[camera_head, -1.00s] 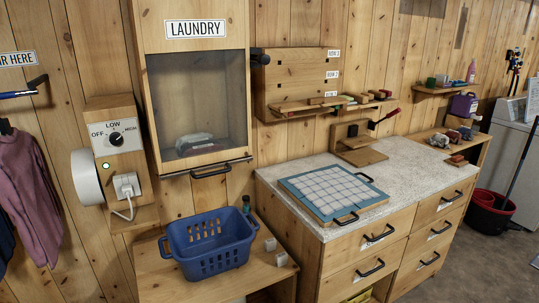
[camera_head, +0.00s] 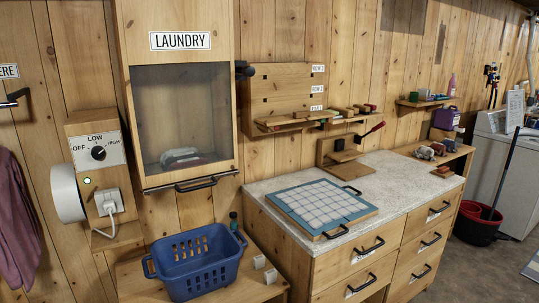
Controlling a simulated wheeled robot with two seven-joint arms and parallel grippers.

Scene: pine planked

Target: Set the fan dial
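The fan dial (camera_head: 98,153) is a round black knob on a white plate marked OFF, LOW and HIGH. The plate is on a wooden box on the wall at the left. I cannot tell exactly which mark the knob points to. A white round fan housing (camera_head: 66,193) sticks out from the box's left side. A white plug (camera_head: 108,202) with a cord sits in an outlet under the dial. Neither of my grippers shows in this view.
A blue basket (camera_head: 196,264) stands on a low wooden bench below the laundry cabinet (camera_head: 186,115). A counter with a blue-framed grid board (camera_head: 320,207) is to the right. A purple garment (camera_head: 14,225) hangs at the far left. Floor shows at the lower right.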

